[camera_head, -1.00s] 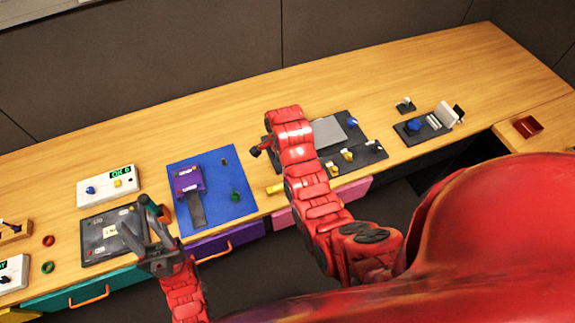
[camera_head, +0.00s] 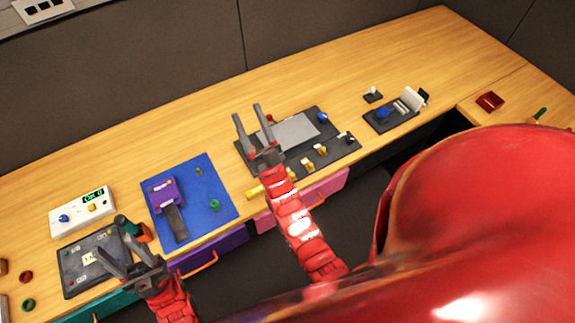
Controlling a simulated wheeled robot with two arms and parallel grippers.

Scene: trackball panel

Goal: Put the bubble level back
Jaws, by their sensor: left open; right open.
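A small yellow bar (camera_head: 254,191), which looks like the bubble level, lies at the table's front edge, left of my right wrist. Part of it may be hidden by my arm. The dark panel (camera_head: 338,139) behind it carries a grey plate (camera_head: 289,131), a blue knob and several yellow switches. My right gripper (camera_head: 249,114) is open and empty, fingers pointing up in the picture over the panel's left part. My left gripper (camera_head: 114,245) is open over the dark plate (camera_head: 75,272) at the left.
A blue mat (camera_head: 218,192) with a purple device (camera_head: 163,193) lies between the grippers. A white box (camera_head: 76,215) with a green display stands at left. A dark unit with a blue ball (camera_head: 383,112) sits at right. The table's back strip is clear.

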